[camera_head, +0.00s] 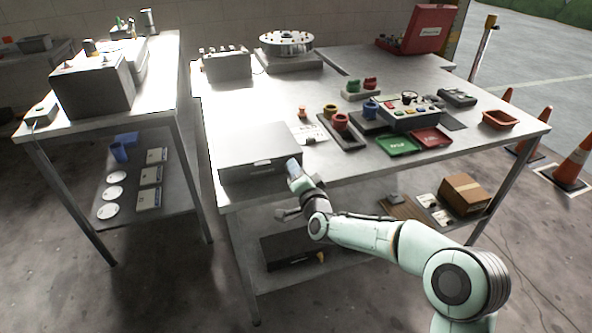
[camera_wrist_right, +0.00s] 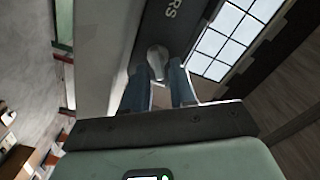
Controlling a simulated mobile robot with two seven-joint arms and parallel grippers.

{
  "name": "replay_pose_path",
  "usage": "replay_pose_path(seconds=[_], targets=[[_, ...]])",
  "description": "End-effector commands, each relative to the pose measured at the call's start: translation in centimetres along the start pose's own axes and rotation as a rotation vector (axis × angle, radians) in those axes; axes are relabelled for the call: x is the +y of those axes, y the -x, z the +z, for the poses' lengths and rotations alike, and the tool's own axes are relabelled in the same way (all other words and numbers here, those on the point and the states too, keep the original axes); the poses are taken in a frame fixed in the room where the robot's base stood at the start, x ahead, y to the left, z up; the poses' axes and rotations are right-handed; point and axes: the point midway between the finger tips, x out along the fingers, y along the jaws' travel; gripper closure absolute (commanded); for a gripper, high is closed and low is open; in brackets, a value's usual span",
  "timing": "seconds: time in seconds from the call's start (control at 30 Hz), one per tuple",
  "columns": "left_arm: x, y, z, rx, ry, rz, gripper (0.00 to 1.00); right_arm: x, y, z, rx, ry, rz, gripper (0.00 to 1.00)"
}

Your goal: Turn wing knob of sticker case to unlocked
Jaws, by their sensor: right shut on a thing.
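The sticker case is a grey box (camera_head: 256,146) at the front left of the main table, with its lid closed. Its dark front (camera_wrist_right: 172,22) shows part of a printed word in the right wrist view. The wing knob (camera_wrist_right: 156,58) is a small pale grey piece on that front. My right gripper (camera_head: 292,164) is at the case's front right corner in the head view. In the right wrist view its two blue-grey fingers (camera_wrist_right: 159,78) are shut on the wing knob, one on each side. In the head view the knob is hidden. My left gripper is not in view.
Red and green trays (camera_head: 402,144) and a grey control box (camera_head: 408,115) stand to the right on the table. A dark case (camera_head: 290,247) and a cardboard box (camera_head: 465,192) lie on the lower shelf.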

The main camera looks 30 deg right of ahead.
Motion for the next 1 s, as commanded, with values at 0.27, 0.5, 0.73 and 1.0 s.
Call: replay_pose_path(seconds=[0.27,0.5,0.73,1.0], targets=[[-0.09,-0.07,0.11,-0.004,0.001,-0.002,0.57,0.39,0.03,0.18,-0.003,-0.251,0.002,1.0],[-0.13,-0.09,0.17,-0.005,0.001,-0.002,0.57,0.6,0.02,0.28,-0.004,-0.426,0.002,1.0],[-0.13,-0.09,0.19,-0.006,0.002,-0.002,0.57,0.72,0.02,0.35,-0.004,-0.532,0.002,1.0],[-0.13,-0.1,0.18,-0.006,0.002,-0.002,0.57,0.77,0.02,0.39,-0.004,-0.579,0.002,1.0]])
